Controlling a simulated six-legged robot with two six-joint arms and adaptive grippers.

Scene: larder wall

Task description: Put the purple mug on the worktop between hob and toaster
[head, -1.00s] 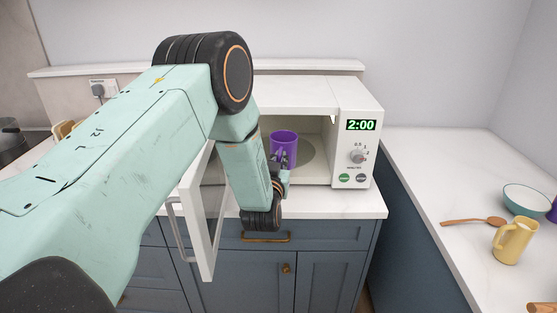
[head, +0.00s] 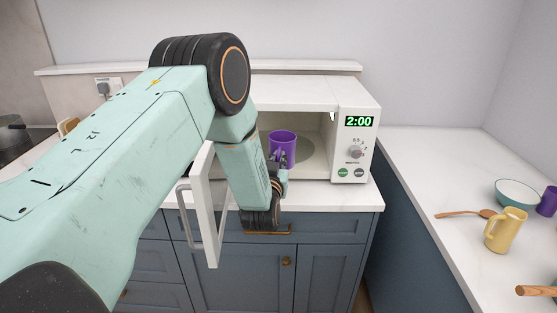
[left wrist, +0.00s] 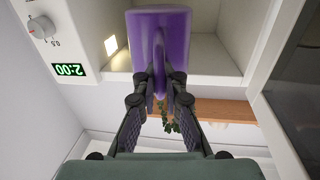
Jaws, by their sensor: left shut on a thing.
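The purple mug (head: 284,145) is upright at the open front of the white microwave (head: 355,100), seen against its lit inside. My left gripper (head: 279,160) is shut on the mug's handle. The left wrist view shows both fingers (left wrist: 159,88) closed on the handle, with the mug (left wrist: 175,40) beyond them. Whether the mug's base clears the microwave floor cannot be told. The hob (head: 14,145) is at the far left edge. A tan-sided thing (head: 68,126), perhaps the toaster, is mostly hidden behind my left arm. My right gripper is out of view.
The microwave door (head: 212,215) stands open left of my gripper, close to my forearm. The worktop (head: 340,196) has a narrow bare strip before the microwave. The right counter holds a wooden spoon (head: 463,214), a bowl (head: 515,194), a yellow jug (head: 505,231) and another purple vessel (head: 547,202).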

